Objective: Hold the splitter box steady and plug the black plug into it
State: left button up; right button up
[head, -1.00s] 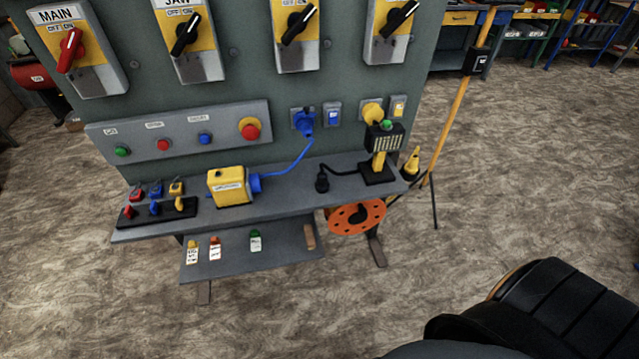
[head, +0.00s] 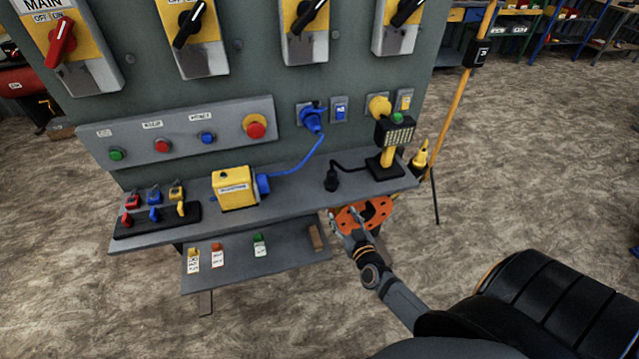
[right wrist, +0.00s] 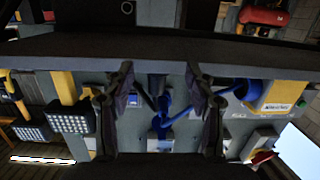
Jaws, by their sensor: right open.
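The yellow splitter box (head: 235,188) stands on the grey shelf, with a blue plug and cable on its right side; it also shows at the right of the right wrist view (right wrist: 280,96). The black plug (head: 331,181) stands on the shelf right of the box, its black cable running to the lamp. In the right wrist view the black plug (right wrist: 157,84) appears between my fingers, beyond them. My right gripper (head: 347,215) is open and empty, in front of and below the shelf edge, below the black plug. My left gripper is not in view.
A lamp on a black base (head: 384,168) stands at the shelf's right end. A rack of small padlocks (head: 156,220) is at the left. A lower shelf (head: 280,262) holds tags. Shelf between box and plug is clear except for the blue cable.

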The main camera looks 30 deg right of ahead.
jog(key=t, duration=0.2)
send_near(333, 179)
jog(key=w, duration=0.1)
jog(key=shift+m+g+h, duration=0.3)
jog(key=shift+m+h, duration=0.2)
jog(key=shift+h, duration=0.1)
jog(key=x, duration=0.5)
jog(key=shift+a+b, duration=0.25)
jog(key=shift+b, duration=0.1)
jog(key=shift+w+d, duration=0.15)
jog(key=shift+w, duration=0.4)
jog(key=b+x, duration=0.1)
jog(key=x, duration=0.3)
jog(key=shift+w+r, duration=0.15)
jog(key=shift+w, duration=0.15)
jog(key=shift+r, duration=0.1)
jog(key=shift+c, duration=0.6)
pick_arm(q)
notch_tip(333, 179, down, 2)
pick_arm(e)
grip_shut()
